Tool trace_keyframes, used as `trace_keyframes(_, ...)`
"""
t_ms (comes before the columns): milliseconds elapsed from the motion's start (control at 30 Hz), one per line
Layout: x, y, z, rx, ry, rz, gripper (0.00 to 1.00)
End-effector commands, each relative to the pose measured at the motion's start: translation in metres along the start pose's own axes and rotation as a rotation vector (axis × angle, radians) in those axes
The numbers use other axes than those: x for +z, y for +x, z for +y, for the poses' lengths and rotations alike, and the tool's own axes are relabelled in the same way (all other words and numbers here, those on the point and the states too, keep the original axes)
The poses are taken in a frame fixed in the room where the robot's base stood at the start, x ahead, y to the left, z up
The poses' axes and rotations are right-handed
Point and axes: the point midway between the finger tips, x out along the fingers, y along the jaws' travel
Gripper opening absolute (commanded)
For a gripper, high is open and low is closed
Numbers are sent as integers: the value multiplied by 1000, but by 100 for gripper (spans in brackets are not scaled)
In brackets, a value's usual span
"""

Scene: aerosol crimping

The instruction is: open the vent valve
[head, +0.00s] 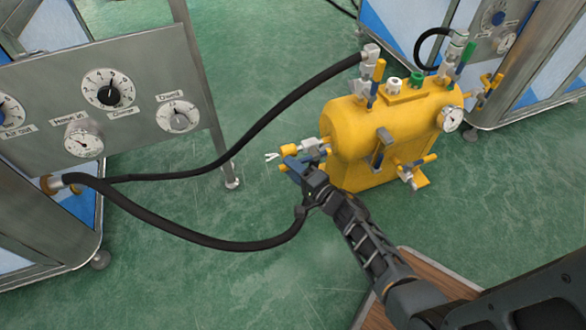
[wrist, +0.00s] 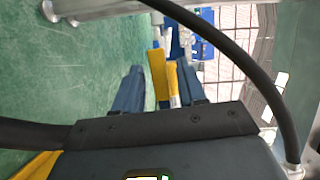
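A yellow tank (head: 375,135) stands on the green floor with several small valves on it. Which one is the vent valve is not labelled legibly. My gripper (head: 290,163) is at the tank's lower left side, beside a silver valve fitting (head: 312,147) with a yellow part (head: 289,150). In the wrist view my gripper's (wrist: 158,92) two blue fingers are apart, with a yellow handle (wrist: 158,75) between them. I cannot tell whether either finger touches it. My gripper partly hides this valve in the head view.
A grey panel (head: 50,75) with dials stands at the left. Black hoses (head: 270,115) run from it to the tank's top and towards my arm, and one passes close by in the wrist view (wrist: 235,50). A pressure gauge (head: 450,118) is on the tank's right. Open floor lies in front.

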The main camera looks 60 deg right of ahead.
Motion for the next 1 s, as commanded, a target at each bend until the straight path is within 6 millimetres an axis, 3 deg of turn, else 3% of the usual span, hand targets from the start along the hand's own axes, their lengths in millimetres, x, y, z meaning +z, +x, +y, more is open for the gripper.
trace_keyframes(400, 0, 0, 0, 0, 0, 0, 0)
trace_keyframes(1000, 2, 0, -7, -20, 54, -5, 0)
